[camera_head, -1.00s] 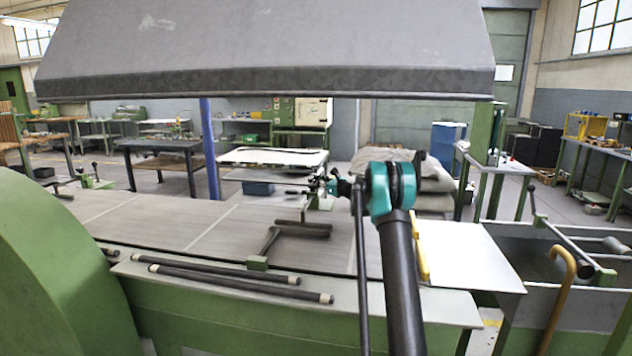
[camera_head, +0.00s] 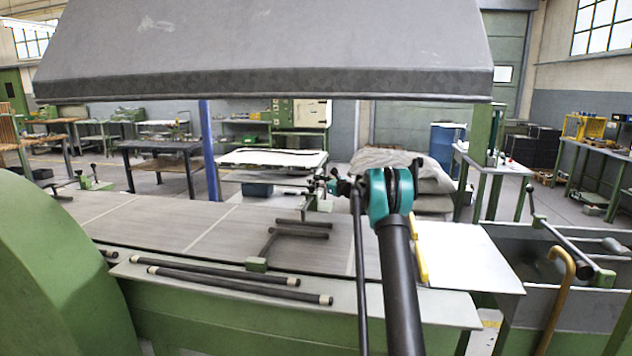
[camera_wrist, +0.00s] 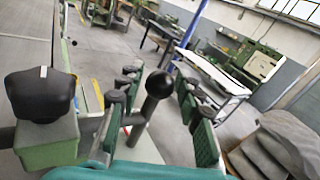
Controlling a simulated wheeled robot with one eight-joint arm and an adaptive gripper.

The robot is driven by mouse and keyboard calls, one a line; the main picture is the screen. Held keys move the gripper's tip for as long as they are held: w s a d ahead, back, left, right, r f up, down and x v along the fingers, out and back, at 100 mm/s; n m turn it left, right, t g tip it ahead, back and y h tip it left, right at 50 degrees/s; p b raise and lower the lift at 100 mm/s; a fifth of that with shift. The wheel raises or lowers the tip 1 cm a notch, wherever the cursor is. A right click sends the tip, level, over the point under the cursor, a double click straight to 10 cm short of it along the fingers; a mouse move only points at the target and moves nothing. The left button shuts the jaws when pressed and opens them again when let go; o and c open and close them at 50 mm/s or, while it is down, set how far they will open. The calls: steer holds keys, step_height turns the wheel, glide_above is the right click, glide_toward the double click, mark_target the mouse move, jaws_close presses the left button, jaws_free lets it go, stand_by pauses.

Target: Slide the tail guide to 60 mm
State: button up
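Two dark parallel bars, which look like the tail guide (camera_head: 302,235), lie on the grey bed, with a gap between them. A rod runs from the near bar to a green block (camera_head: 257,264) at the bed's near edge. My gripper (camera_head: 326,184) is at the far edge of the bed, small in the head view. In the wrist view a black ball knob (camera_wrist: 159,83) on a slanted stem stands between the spread fingers of my gripper (camera_wrist: 157,112), with room on its right. A black clamp knob with a white mark (camera_wrist: 40,95) sits on a green block at left. No scale is readable.
Two loose dark rods (camera_head: 230,280) lie on the near ledge. A grey hood (camera_head: 260,50) hangs above the bed. A white plate (camera_head: 465,252) and a trough (camera_head: 560,260) lie to the right. Grey sacks (camera_head: 400,170) stand behind.

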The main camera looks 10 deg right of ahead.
steer(key=v, duration=1.2)
steer(key=shift+d, duration=0.15)
